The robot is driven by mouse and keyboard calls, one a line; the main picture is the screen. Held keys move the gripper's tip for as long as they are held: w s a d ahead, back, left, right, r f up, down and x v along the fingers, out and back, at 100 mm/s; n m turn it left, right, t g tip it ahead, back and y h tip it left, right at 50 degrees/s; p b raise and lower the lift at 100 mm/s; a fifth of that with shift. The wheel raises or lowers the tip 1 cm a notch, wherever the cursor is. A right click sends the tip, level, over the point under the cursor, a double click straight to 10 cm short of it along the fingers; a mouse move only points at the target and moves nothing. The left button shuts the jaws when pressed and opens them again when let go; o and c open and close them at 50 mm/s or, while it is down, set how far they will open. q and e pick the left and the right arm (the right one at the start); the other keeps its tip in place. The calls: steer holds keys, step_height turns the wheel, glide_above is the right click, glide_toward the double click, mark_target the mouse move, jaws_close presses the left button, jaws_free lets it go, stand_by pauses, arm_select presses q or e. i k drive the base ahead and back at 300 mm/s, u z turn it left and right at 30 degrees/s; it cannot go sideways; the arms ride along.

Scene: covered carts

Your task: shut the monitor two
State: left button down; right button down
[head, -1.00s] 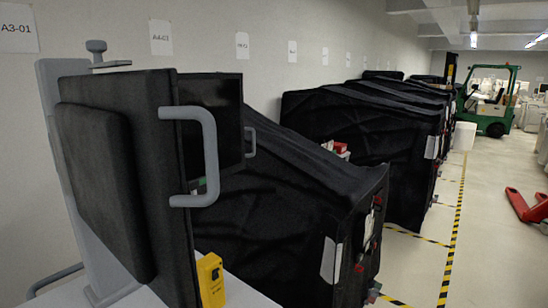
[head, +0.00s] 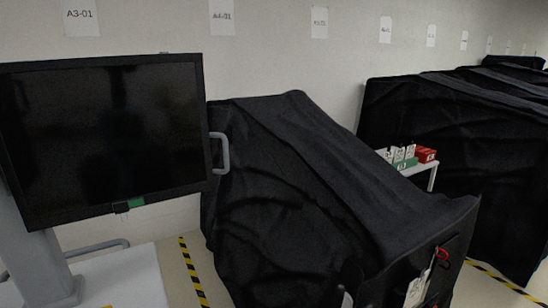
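A monitor (head: 100,140) with a dark, blank screen and black frame fills the left of the head view, its screen turned towards me. A grey bar handle (head: 222,152) sticks out from its right edge. A small green tag (head: 136,203) sits on its lower frame. It is held on a grey post (head: 42,262) above a white cart top (head: 120,280). The frames do not show a number on the monitor. Neither of my grippers is in view.
A cart under a black cover (head: 300,190) stands close to the right of the monitor. More covered carts (head: 450,130) stand farther right, with red and white boxes (head: 425,154) between. Striped floor tape (head: 192,270) shows between the carts. A wall with paper labels (head: 221,15) runs behind.

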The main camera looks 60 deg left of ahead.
mark_target(80, 138)
steer(key=i, duration=0.85)
steer(key=u, duration=2.9)
